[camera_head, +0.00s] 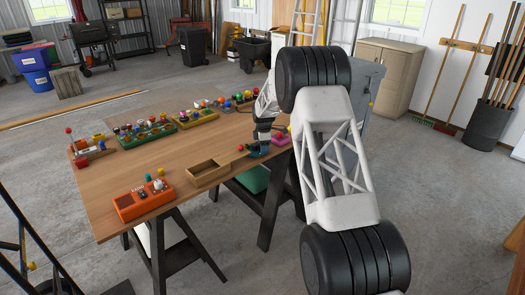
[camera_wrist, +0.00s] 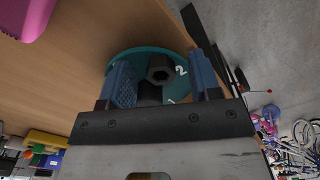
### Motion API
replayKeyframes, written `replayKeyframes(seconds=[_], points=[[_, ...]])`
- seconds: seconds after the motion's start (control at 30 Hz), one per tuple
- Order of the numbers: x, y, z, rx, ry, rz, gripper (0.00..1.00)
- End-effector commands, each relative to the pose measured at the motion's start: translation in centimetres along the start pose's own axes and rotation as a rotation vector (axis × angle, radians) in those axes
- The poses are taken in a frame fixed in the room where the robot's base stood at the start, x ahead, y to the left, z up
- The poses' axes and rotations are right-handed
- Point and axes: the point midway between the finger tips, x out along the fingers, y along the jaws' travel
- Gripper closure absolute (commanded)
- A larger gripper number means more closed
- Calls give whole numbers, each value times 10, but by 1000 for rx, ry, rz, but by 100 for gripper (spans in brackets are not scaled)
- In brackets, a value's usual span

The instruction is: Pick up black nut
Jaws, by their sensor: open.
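A black hexagonal nut (camera_wrist: 161,68) with a grey hole shows in the wrist view, over a round teal dish (camera_wrist: 120,58) marked with white digits. A second dark piece (camera_wrist: 149,93) lies just below the nut in the picture; I cannot tell whether it is a separate part. My gripper (camera_wrist: 160,75) is open, its blue fingers on the left and right of the nut, with gaps on both sides. In the head view my gripper (camera_head: 262,134) is at the table's right end, over a small dark teal item (camera_head: 257,152). The nut cannot be made out there.
The wooden table (camera_head: 150,160) holds a pink piece (camera_head: 281,138) close to my gripper and an open wooden box (camera_head: 208,173) to its left. An orange button box (camera_head: 143,200) stands at the front. Several trays of coloured parts (camera_head: 195,118) line the back. The table's middle is clear.

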Motion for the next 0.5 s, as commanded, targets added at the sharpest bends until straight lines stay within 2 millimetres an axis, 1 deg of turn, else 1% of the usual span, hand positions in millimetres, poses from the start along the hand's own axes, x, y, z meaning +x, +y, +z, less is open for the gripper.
replayKeyframes(seconds=[0.43, 0.47, 0.5], points=[[0, 0, 0, 0, 0, 0, 43], [0, 0, 0, 0, 0, 0, 46], [0, 0, 0, 0, 0, 0, 52]])
